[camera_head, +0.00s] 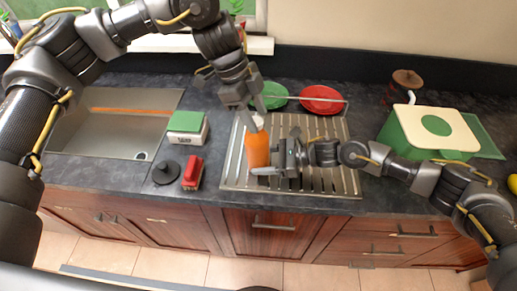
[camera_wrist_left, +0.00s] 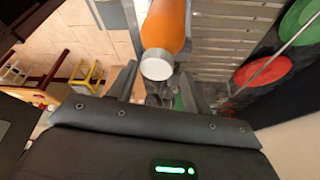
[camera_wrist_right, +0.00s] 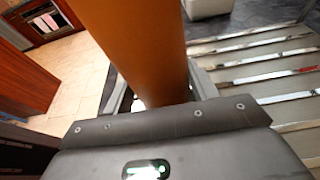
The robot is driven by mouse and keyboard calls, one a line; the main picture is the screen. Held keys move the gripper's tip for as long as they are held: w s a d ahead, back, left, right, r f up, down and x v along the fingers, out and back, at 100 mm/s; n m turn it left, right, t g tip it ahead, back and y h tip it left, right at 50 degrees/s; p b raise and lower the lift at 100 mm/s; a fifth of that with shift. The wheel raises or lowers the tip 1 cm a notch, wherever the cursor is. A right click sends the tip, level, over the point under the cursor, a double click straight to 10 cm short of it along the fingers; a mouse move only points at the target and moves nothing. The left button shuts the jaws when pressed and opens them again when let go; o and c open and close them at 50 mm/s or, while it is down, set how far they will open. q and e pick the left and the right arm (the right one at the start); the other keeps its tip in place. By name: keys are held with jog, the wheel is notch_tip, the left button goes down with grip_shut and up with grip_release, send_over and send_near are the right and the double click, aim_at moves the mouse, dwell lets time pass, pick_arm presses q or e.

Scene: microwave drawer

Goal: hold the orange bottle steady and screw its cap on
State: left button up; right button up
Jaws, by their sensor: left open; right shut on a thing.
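The orange bottle (camera_head: 257,151) stands roughly upright over the metal drying rack. My right gripper (camera_head: 272,160) is shut on its side; the bottle body (camera_wrist_right: 140,40) fills the space between the fingers in the right wrist view. The white cap (camera_head: 258,121) is at the bottle's top and also shows in the left wrist view (camera_wrist_left: 156,66). My left gripper (camera_head: 256,109) is open, pointing down over the cap. Its fingers appear on either side of the cap; I cannot tell whether they touch it. How far the cap is screwed down cannot be seen.
The drying rack (camera_head: 335,180) lies under the bottle. Green (camera_head: 272,90) and red (camera_head: 322,99) plates stand behind it. A green and white box (camera_head: 430,130) is to the right. A sink (camera_head: 100,135), a green-topped box (camera_head: 187,126) and a red object (camera_head: 193,172) are to the left.

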pick_arm(q)
jog(key=n+t, duration=0.1)
jog(key=n, duration=0.3)
jog(key=shift+t, duration=0.3)
jog(key=shift+n, duration=0.3)
jog(key=n+t, duration=0.1)
jog(key=n, duration=0.3)
jog(key=shift+t, duration=0.4)
